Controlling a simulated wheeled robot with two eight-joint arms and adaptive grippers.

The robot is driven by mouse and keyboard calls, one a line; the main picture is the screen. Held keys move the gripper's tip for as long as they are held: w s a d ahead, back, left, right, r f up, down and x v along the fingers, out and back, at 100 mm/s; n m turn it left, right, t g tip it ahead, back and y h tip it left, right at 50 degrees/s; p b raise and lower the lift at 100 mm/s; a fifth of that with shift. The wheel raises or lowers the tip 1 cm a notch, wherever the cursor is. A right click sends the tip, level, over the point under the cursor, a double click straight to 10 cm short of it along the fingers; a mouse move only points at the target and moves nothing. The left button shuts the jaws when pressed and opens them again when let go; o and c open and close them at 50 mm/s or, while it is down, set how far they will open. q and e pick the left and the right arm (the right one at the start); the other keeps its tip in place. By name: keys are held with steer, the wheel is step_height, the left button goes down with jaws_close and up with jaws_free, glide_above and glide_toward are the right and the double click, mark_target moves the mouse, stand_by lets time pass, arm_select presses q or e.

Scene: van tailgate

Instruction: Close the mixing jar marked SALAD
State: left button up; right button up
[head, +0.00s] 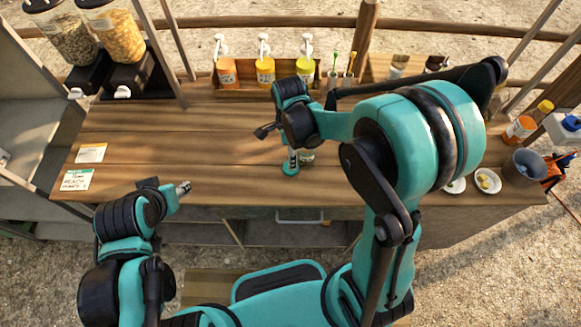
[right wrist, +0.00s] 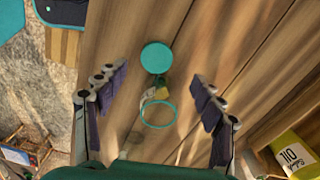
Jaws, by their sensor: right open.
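A small clear jar (head: 307,158) stands on the wooden counter, partly hidden by my right arm. In the right wrist view its round teal rim (right wrist: 158,127) shows as an open ring, with a pale and yellow patch beside it. A flat teal lid (right wrist: 155,57) sits apart from the ring, so the jar looks open. No SALAD lettering is readable. My right gripper (right wrist: 159,103) is open, its fingers on either side of the jar and touching nothing visible. My left gripper (head: 180,188) is near the counter's front left edge; its fingers are unclear.
Orange and yellow pump bottles (head: 265,71) stand along the back, the yellow one marked OIL (right wrist: 294,158) in the wrist view. Dispensers (head: 122,40) stand back left. Cards (head: 77,179) lie left; small dishes (head: 488,181) and a grey cup (head: 523,166) are right. The left-centre counter is clear.

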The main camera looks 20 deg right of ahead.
steer(key=shift+f, duration=0.95)
steer(key=f, duration=0.1)
steer(key=f+b, duration=0.1)
steer(key=f, duration=0.1)
steer(key=f+b, duration=0.1)
steer(key=shift+s+d+f, duration=0.25)
steer(key=shift+d, duration=0.15)
steer(key=shift+f+b, duration=0.35)
steer(key=c, duration=0.8)
